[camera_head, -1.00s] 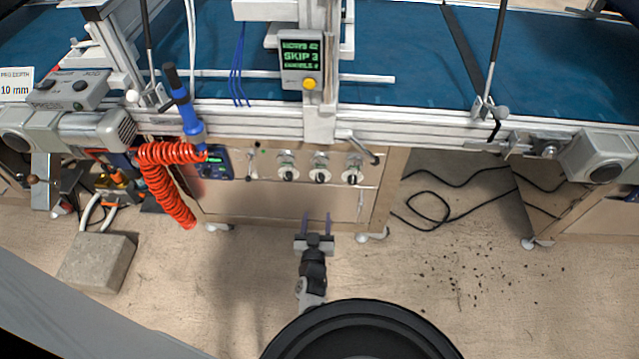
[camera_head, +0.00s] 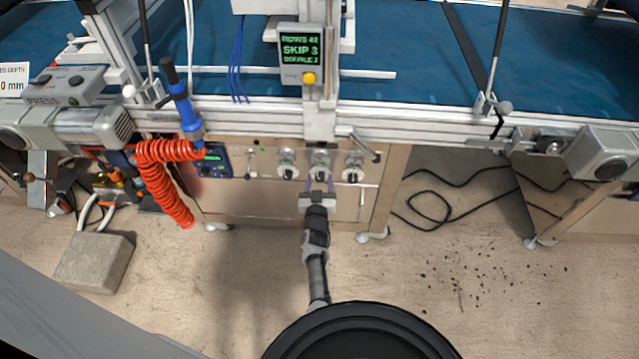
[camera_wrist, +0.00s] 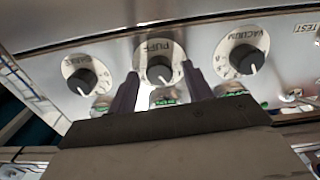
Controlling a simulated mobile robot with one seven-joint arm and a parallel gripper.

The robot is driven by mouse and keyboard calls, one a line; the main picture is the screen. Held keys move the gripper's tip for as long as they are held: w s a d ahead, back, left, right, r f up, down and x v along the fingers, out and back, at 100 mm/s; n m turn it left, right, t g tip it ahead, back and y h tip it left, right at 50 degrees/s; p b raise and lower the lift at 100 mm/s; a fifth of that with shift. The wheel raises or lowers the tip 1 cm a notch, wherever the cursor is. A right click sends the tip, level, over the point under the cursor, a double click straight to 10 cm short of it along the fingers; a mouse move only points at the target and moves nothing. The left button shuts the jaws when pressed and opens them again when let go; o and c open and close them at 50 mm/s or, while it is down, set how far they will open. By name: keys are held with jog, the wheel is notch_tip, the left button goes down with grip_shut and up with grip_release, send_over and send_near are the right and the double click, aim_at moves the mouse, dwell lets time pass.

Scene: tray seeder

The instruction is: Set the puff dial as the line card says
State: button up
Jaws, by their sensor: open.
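The puff dial (camera_wrist: 159,70) is a black knob on a round pale plate marked PUFF. It is the middle one of three dials on the metal panel, and in the head view it (camera_head: 320,174) is just beyond my gripper. My gripper (camera_head: 319,187) is open. In the wrist view its two dark fingers (camera_wrist: 160,78) reach up on either side of the puff dial, and I cannot tell whether they touch it. No line card is readable on the panel.
The vacuum dial (camera_wrist: 246,59) and another dial (camera_wrist: 84,80) flank the puff dial closely. A green-lit display (camera_head: 300,48) reads SKIP 3 above the rail. A red coiled hose (camera_head: 165,180) hangs at left. A lever (camera_head: 364,147) sticks out above the right dial.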

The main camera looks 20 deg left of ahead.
jog(key=c, duration=1)
jog(key=shift+o, duration=0.2)
jog(key=m+b, duration=0.1)
jog(key=m, duration=0.2)
jog(key=shift+d+f, duration=0.1)
jog(key=shift+m+b, duration=0.45)
jog(key=shift+m, duration=0.85)
jog(key=o, duration=1)
jog(key=shift+c, duration=0.2)
